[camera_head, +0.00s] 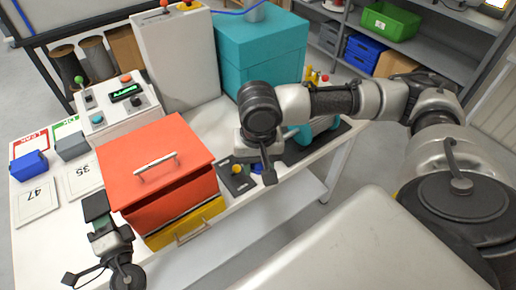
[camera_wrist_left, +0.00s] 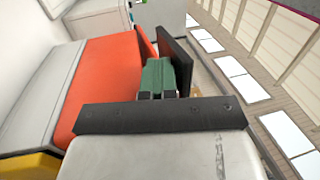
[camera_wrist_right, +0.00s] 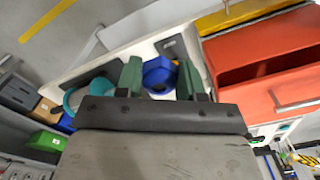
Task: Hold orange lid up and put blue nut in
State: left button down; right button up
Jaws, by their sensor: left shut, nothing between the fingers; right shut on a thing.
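The orange box (camera_head: 172,204) stands at the table's front edge, with its handled orange lid (camera_head: 185,145) raised; a dark gap shows under the lid's front. My left gripper (camera_head: 97,207) is shut and empty beside the box's front left corner. In the left wrist view its green pads (camera_wrist_left: 160,77) are together close to the orange panel; I cannot tell whether they touch it. My right gripper (camera_head: 262,168) is right of the box. In the right wrist view the blue nut (camera_wrist_right: 158,76), a ring with a hole, is between its green pads; the head view mostly hides it.
A yellow drawer (camera_head: 188,223) with a handle is below the orange box. A dark tray (camera_head: 238,184) with small coloured parts lies right of it. A teal box (camera_head: 262,55) is behind.

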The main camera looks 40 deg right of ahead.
aim_at(206, 158)
pick_arm(q)
jog(key=w+r, duration=0.1)
jog(key=r, duration=0.2)
jog(key=w+r, duration=0.1)
jog(key=r, duration=0.3)
jog(key=w+r, duration=0.1)
jog(key=r, duration=0.2)
jog(key=shift+w+r, duration=0.4)
jog(key=w+r, duration=0.6)
jog(key=w, duration=0.2)
jog(key=shift+w+r, duration=0.15)
jog(key=shift+r, duration=0.25)
